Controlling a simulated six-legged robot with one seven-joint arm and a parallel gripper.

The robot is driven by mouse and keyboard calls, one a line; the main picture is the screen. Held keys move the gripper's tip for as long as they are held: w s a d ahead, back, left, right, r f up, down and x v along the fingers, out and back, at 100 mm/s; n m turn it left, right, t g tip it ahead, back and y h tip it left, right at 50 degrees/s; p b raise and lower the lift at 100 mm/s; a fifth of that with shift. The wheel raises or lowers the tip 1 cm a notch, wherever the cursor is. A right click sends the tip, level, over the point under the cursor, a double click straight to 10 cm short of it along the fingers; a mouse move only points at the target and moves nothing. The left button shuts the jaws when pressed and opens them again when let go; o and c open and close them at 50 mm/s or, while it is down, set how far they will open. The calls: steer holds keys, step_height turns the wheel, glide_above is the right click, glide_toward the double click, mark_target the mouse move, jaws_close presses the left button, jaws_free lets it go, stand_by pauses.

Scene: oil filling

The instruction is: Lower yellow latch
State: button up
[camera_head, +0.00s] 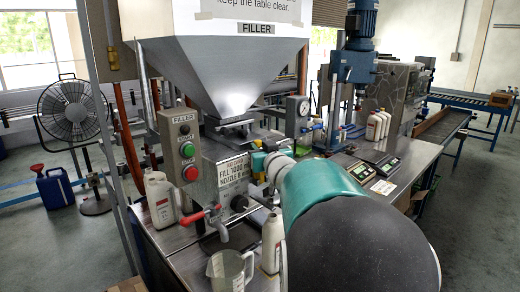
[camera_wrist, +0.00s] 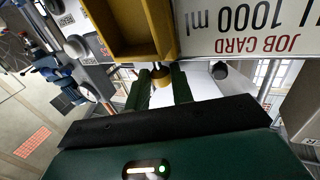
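The yellow latch (camera_wrist: 150,28) fills the top middle of the wrist view, with a small yellow knob at its lower end. In the head view a bit of yellow (camera_head: 258,162) shows at the front of the filler box. My gripper (camera_wrist: 160,84) has its two dark green fingers on either side of the knob, a narrow gap apart. I cannot tell whether they touch it. In the head view my arm covers most of the gripper and the latch.
The filler box (camera_head: 231,170) carries a job card, a button panel (camera_head: 184,146) and a red-handled valve (camera_head: 198,215). A clear jug (camera_head: 229,271) stands below the valve. White bottles (camera_head: 160,199) stand beside the box. Two scales (camera_head: 351,170) sit on the bench at right.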

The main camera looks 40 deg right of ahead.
jaws_close()
